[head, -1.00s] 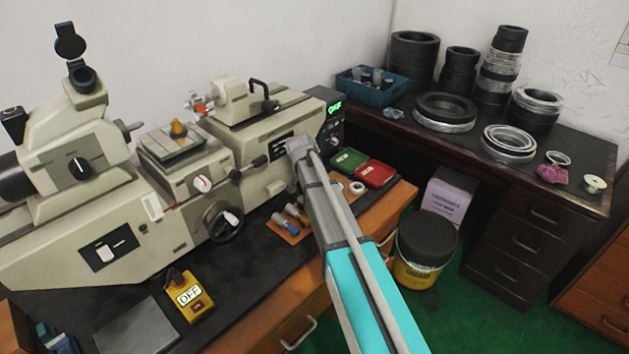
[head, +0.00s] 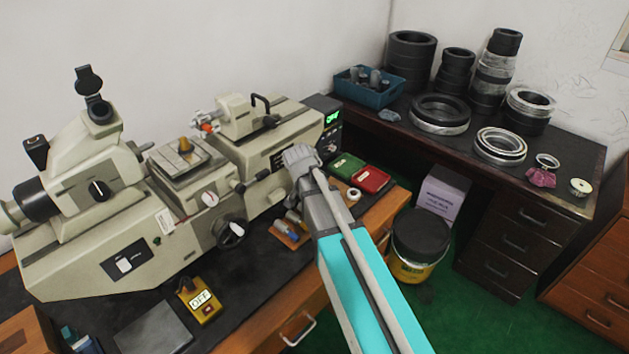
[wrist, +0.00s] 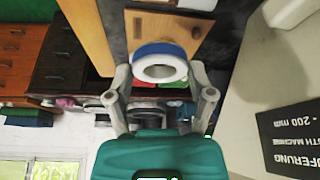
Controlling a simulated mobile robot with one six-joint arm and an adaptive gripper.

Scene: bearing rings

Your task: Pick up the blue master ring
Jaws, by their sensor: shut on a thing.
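The blue master ring (wrist: 160,50) shows in the wrist view, with a blue outer band and a pale face around its hole. It sits between the two fingers of my gripper (wrist: 160,74), which is shut on it. In the head view my gripper (head: 300,158) is in front of the grey-beige measuring machine (head: 230,180), above the bench. The ring cannot be made out there, as my gripper and arm hide it.
A green tray (head: 346,166), a red tray (head: 371,180) and a small white ring (head: 354,195) lie right of my gripper. Blue-handled gauges (head: 287,230) lie on a wooden board by my arm. A yellow OFF box (head: 201,301) stands at the bench front.

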